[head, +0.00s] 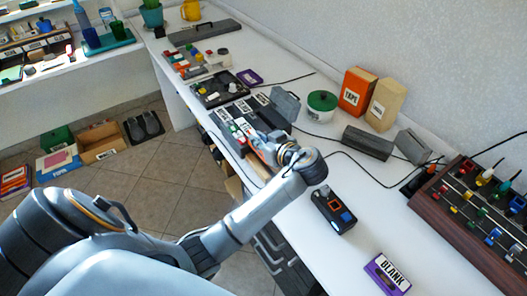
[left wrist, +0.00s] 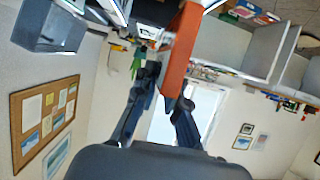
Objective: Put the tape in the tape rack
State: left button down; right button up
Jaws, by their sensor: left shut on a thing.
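My left gripper (head: 264,150) is over the near edge of the white table, beside a dark rack with labelled slots (head: 262,110). In the left wrist view the fingers (left wrist: 167,88) are shut on a flat orange tape (left wrist: 181,48), which sticks out beyond the fingertips. In the head view the gripper and arm largely hide the tape, and I cannot tell whether it touches the rack. A purple tape marked BLANK (head: 387,272) lies flat at the front of the table. My right gripper is not in view.
A black device with a blue button (head: 334,210) stands right of my arm. An orange TAPE box (head: 356,90), a tan box (head: 385,104) and a green-lidded tub (head: 321,106) stand by the wall. A wooden slider console (head: 470,225) is at the right. Cables cross the table.

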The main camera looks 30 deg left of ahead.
pick_arm(q)
jog(key=shift+s+d+f, duration=0.1)
jog(key=shift+d+f, duration=0.45)
jog(key=shift+f, duration=0.1)
jog(key=f, duration=0.3)
jog(key=shift+d+f, duration=0.2)
jog(key=shift+d, duration=0.05)
jog(key=shift+f, duration=0.2)
jog(key=c, duration=1.4)
grip_release()
jog(key=v, duration=1.2)
jog(key=shift+r, duration=0.15)
